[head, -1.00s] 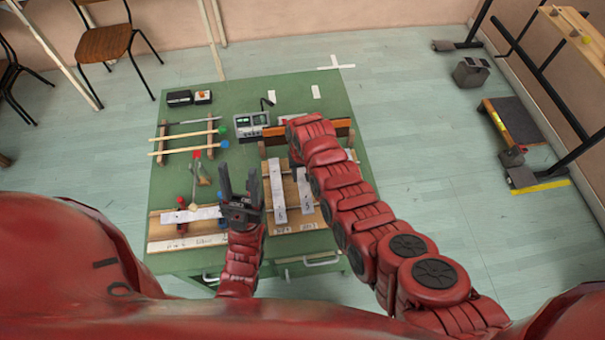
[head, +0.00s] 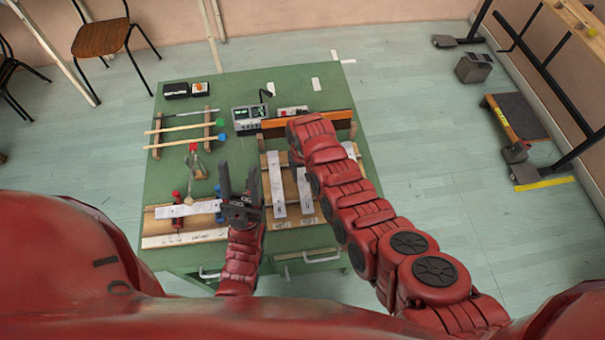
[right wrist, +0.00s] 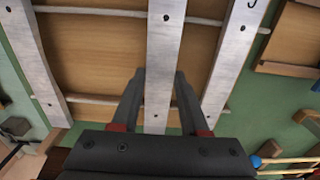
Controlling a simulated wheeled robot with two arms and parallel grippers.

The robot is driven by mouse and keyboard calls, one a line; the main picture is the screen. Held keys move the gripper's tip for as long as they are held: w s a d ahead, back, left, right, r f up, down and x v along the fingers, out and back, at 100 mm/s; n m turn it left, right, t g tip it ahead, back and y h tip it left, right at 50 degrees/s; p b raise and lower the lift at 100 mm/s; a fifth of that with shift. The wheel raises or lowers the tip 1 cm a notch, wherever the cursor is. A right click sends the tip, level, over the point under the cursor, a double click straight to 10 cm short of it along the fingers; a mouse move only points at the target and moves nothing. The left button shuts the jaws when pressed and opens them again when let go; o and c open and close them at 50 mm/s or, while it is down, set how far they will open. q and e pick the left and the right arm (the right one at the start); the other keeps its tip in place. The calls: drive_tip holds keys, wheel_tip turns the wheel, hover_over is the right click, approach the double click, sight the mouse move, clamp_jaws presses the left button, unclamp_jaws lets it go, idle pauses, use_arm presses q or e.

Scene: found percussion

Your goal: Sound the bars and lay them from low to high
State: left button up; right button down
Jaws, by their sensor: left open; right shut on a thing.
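Pale metal bars lie across a wooden rack (head: 290,215) on the green table. Two of them, a left bar (head: 278,184) and a bar to its right (head: 304,190), show plainly, and part of another bar (head: 350,151) shows beyond my right arm. My right gripper (right wrist: 160,74) is shut on the middle bar (right wrist: 164,42) in the right wrist view, a finger along each side; my arm hides it in the head view. My left gripper (head: 240,180) is open and empty, fingers pointing away.
Sticks with green and blue heads (head: 187,134) rest on a wooden holder at the back left. A grey meter (head: 249,117) and black box (head: 176,90) stand at the back. A brown wooden piece (head: 300,122) borders the rack.

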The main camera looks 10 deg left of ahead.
drive_tip(key=shift+f, duration=0.25)
drive_tip(key=shift+c, duration=1.7)
unclamp_jaws()
drive_tip(key=shift+r, duration=0.15)
wheel_tip(320, 180, up, 8)
drive_tip(key=b, duration=0.3)
drive_tip(key=shift+b, duration=0.3)
wheel_tip(320, 180, up, 9)
drive_tip(key=p, duration=0.6)
